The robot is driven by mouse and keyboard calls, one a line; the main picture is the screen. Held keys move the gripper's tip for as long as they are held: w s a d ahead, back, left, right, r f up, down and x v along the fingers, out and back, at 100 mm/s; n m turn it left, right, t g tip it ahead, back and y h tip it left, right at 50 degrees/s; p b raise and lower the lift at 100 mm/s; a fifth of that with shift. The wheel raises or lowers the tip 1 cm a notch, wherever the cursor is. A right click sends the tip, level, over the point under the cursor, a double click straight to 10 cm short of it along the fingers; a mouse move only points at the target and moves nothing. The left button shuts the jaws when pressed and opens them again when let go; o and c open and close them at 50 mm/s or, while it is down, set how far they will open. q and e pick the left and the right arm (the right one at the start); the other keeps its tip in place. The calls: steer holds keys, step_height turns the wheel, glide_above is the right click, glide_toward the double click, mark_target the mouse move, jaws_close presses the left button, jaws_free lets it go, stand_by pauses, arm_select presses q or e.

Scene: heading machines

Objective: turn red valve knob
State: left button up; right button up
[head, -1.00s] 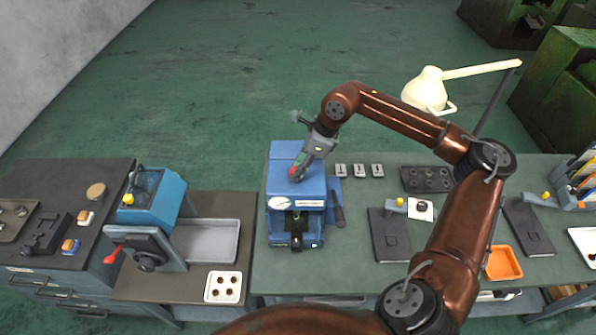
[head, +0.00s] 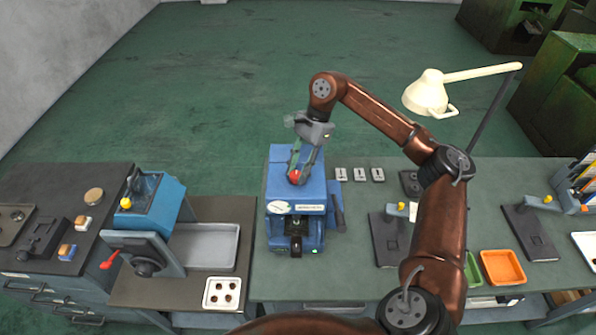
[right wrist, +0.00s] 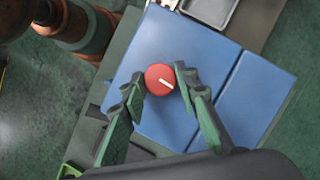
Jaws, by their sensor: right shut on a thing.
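The red valve knob (head: 295,176) is on top of the blue machine (head: 283,155) in the middle of the bench. In the right wrist view the red knob (right wrist: 160,79) is round, with a white line pointing to the lower right. My right gripper (head: 295,172) reaches down onto the knob from above. In the right wrist view its fingers (right wrist: 158,82) stand on both sides of the knob and are shut on it. My left gripper does not show.
Left of the machine are a grey tray (head: 205,245), a white dish (head: 222,291) and a blue press (head: 150,200). Three small metal blocks (head: 359,174) lie to the right. A cream lamp (head: 428,92) stands behind, and an orange tray (head: 503,266) sits at the right.

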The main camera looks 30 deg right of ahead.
steer(key=shift+n, duration=0.5)
steer(key=o, duration=1.1)
steer(key=v, duration=1.2)
steer(key=shift+w+a+r, duration=0.1)
steer(key=shift+w, duration=0.15)
